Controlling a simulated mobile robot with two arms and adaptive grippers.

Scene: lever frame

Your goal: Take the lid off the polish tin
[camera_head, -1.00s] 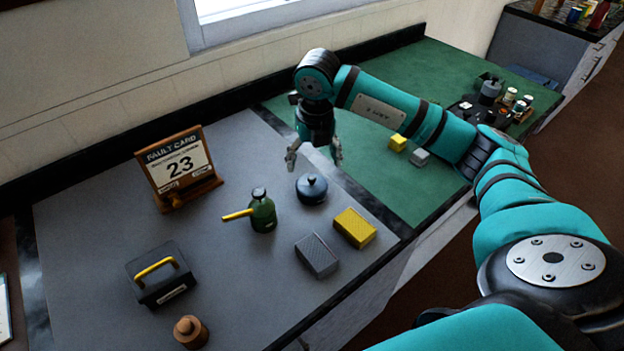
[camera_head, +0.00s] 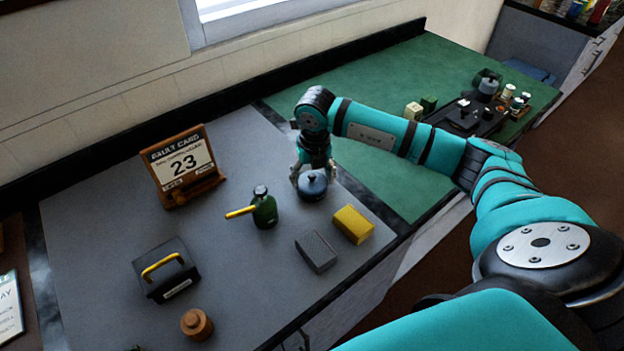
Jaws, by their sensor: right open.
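The polish tin (camera_head: 314,191), dark blue and round with a knobbed lid, stands upright on the grey mat. My right gripper (camera_head: 313,177) comes down over it from above, fingers spread on either side of the lid. The fingers are open, and I cannot tell whether they touch the tin. The knob is partly hidden by the gripper. My left gripper is not in view.
A green bottle with a yellow spout (camera_head: 264,211) stands left of the tin. A yellow block (camera_head: 353,224) and a grey block (camera_head: 316,251) lie in front.

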